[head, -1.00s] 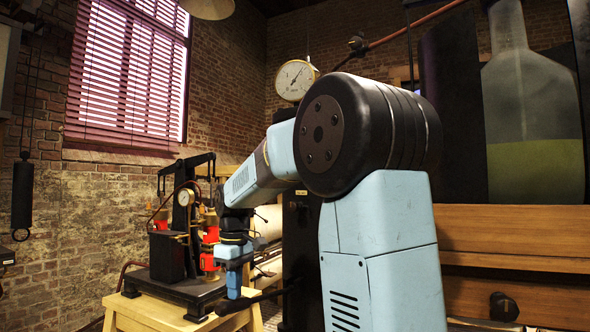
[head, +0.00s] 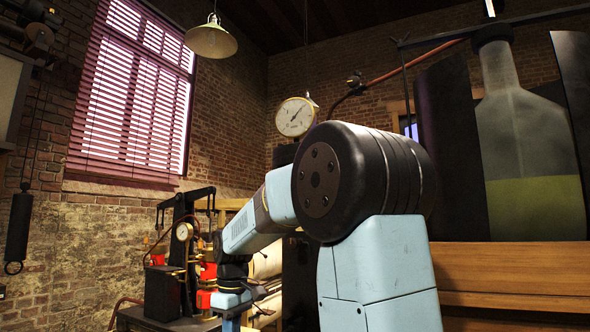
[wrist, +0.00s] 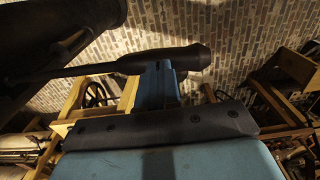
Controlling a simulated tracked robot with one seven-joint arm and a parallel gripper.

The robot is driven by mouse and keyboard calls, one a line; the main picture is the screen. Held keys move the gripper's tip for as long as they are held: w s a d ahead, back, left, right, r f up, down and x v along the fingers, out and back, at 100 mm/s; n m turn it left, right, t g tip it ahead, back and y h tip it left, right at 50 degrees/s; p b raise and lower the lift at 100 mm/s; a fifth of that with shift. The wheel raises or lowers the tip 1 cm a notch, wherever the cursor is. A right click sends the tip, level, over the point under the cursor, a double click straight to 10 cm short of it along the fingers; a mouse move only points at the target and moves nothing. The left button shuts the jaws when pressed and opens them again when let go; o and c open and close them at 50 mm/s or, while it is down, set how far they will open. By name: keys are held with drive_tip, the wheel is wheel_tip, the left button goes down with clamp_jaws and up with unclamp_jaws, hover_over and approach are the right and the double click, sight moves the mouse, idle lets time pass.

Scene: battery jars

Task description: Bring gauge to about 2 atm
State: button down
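A large round gauge (head: 295,116) with a white dial hangs high at the centre of the head view; its needle points up and to the right, and its figures are too small to read. A smaller brass-rimmed gauge (head: 184,231) sits on the apparatus at left. My gripper (wrist: 158,70) is at a black lever handle (wrist: 190,57) that crosses the wrist view. The blue finger part overlaps the handle's lower edge; whether it clasps it I cannot tell. In the head view the gripper is low, its tips cut off by the bottom edge.
The black pump-like apparatus (head: 172,285) with red parts stands beside my forearm. A large glass bottle (head: 528,150) with yellow-green liquid stands at right above wooden boards (head: 510,272). A lamp (head: 211,41) hangs above. Wooden frames show around the gripper in the wrist view.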

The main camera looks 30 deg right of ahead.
wheel_tip(320, 180, down, 7)
drive_tip(key=shift+r, duration=0.1)
wheel_tip(320, 180, up, 11)
drive_tip(key=shift+f, duration=0.1)
idle(0.5)
idle(0.3)
drive_tip(key=shift+r, duration=2.05)
drive_tip(key=s+f+m+t, duration=0.2)
drive_tip(key=s+f, duration=0.1)
drive_tip(key=s, duration=0.5)
drive_tip(key=s+f+m+t, duration=0.1)
drive_tip(key=s+f+m, duration=0.1)
drive_tip(key=s, duration=0.7)
drive_tip(key=s+f+m+t, duration=0.2)
drive_tip(key=s+f, duration=0.2)
drive_tip(key=s, duration=0.4)
drive_tip(key=shift+s+a+f+m+t, duration=0.2)
drive_tip(key=shift+s+f+m+t, duration=0.1)
drive_tip(key=shift+s+m, duration=0.1)
